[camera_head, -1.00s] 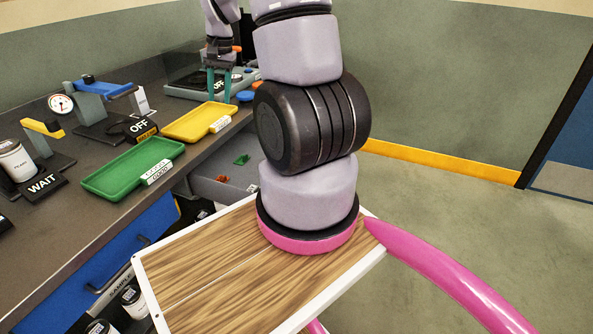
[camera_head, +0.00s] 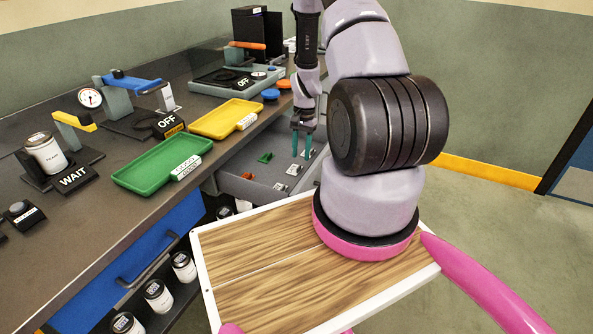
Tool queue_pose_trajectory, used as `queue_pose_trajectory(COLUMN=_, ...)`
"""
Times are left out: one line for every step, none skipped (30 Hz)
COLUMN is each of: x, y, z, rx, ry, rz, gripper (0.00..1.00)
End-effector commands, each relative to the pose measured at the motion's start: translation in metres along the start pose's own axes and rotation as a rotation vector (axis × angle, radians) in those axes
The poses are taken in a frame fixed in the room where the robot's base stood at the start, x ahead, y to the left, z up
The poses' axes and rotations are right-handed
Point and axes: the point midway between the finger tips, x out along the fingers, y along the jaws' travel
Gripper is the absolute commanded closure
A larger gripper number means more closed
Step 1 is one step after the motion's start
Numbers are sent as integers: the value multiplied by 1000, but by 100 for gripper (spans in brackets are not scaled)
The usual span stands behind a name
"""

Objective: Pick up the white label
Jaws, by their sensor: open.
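Several small white labels lie in the open grey drawer: one (camera_head: 280,187) near its front, one (camera_head: 294,169) in the middle, and one (camera_head: 308,154) at the right, close to my fingers. I cannot tell which one the task names. My gripper (camera_head: 302,146) points down over the drawer (camera_head: 240,187), its two teal fingers apart with nothing seen between them. Its tips are near the labels at the right side. Whether they touch anything is too small to tell.
A green clip (camera_head: 266,157) and a red piece (camera_head: 247,175) also lie in the drawer. The dark bench (camera_head: 110,222) holds a green tray (camera_head: 150,178), a yellow tray (camera_head: 213,124) and several devices. My wooden-topped base stands in front.

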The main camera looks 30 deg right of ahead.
Motion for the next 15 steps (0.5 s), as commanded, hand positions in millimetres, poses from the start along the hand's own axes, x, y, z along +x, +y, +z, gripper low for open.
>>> queue_pose_trajectory(x=7, y=0, z=0, rx=0, ry=-2, rz=2, gripper=57)
queue_pose_trajectory(x=11, y=-1, z=-1, rx=0, ry=-2, rz=2, gripper=57)
queue_pose_trajectory(x=17, y=-2, z=-2, rx=0, ry=-3, rz=2, gripper=57)
queue_pose_trajectory(x=22, y=-2, z=-2, rx=0, ry=-4, rz=2, gripper=57)
queue_pose_trajectory(x=27, y=-4, z=-3, rx=0, ry=-3, rz=1, gripper=57)
queue_pose_trajectory(x=33, y=-4, z=-4, rx=0, ry=-3, rz=1, gripper=57)
queue_pose_trajectory(x=37, y=-4, z=-4, rx=0, ry=-3, rz=1, gripper=57)
queue_pose_trajectory(x=40, y=-4, z=-4, rx=-1, ry=-3, rz=1, gripper=57)
queue_pose_trajectory(x=44, y=-4, z=-4, rx=-1, ry=-3, rz=1, gripper=57)
queue_pose_trajectory(x=46, y=-4, z=-4, rx=-1, ry=-2, rz=1, gripper=57)
queue_pose_trajectory(x=48, y=-4, z=-4, rx=-1, ry=-1, rz=1, gripper=57)
queue_pose_trajectory(x=49, y=-4, z=-4, rx=-1, ry=0, rz=0, gripper=57)
queue_pose_trajectory(x=49, y=-4, z=-4, rx=-1, ry=0, rz=0, gripper=57)
queue_pose_trajectory(x=49, y=-4, z=-4, rx=-1, ry=0, rz=0, gripper=57)
queue_pose_trajectory(x=49, y=-4, z=-4, rx=-1, ry=0, rz=0, gripper=57)
